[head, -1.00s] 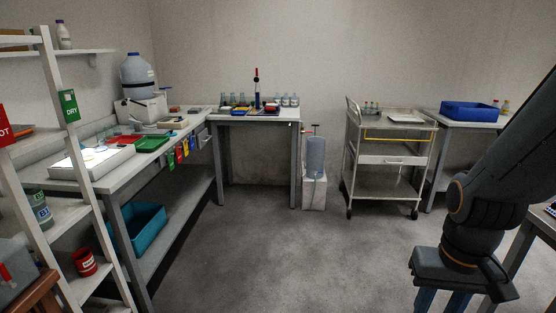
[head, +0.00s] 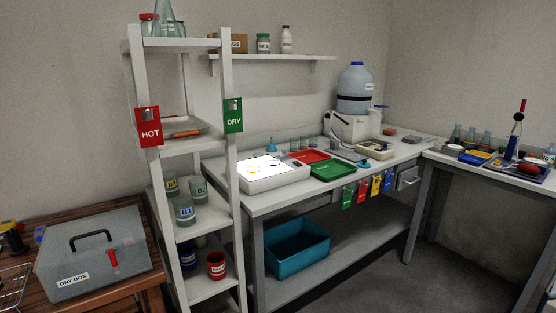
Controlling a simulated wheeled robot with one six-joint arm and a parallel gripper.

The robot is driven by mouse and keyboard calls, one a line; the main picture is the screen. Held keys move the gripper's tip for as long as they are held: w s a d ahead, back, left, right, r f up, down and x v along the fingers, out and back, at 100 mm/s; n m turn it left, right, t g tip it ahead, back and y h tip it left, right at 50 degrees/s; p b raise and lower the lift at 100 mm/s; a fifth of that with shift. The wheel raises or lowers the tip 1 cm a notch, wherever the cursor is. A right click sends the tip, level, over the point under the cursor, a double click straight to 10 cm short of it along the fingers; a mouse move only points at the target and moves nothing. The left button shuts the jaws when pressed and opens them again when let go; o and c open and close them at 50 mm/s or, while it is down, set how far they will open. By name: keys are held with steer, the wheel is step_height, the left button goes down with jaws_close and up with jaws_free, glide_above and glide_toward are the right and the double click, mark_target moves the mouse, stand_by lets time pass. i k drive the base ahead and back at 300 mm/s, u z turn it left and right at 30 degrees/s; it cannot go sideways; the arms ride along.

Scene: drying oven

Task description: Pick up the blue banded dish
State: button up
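A white light box (head: 289,178) with a bright glowing top stands on the left part of the long grey bench. On its top, a faint blue curved mark (head: 275,163) shows, probably the rim of the blue banded dish. A similar faint yellow mark (head: 253,170) shows to its left. Glare washes out both outlines. My gripper is out of view.
A white rack (head: 236,200) with HOT and DRY tags stands left of the bench. Red (head: 309,156) and green (head: 334,171) trays lie right of the light box. A dry box (head: 92,255) sits on a wooden table. Dark floor shows at lower right.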

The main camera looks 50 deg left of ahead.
mark_target(272, 164)
steer(key=u, duration=0.4)
steer(key=i, duration=1.55)
steer(key=u, duration=1.45)
steer(key=i, duration=0.95)
steer(key=u, duration=1)
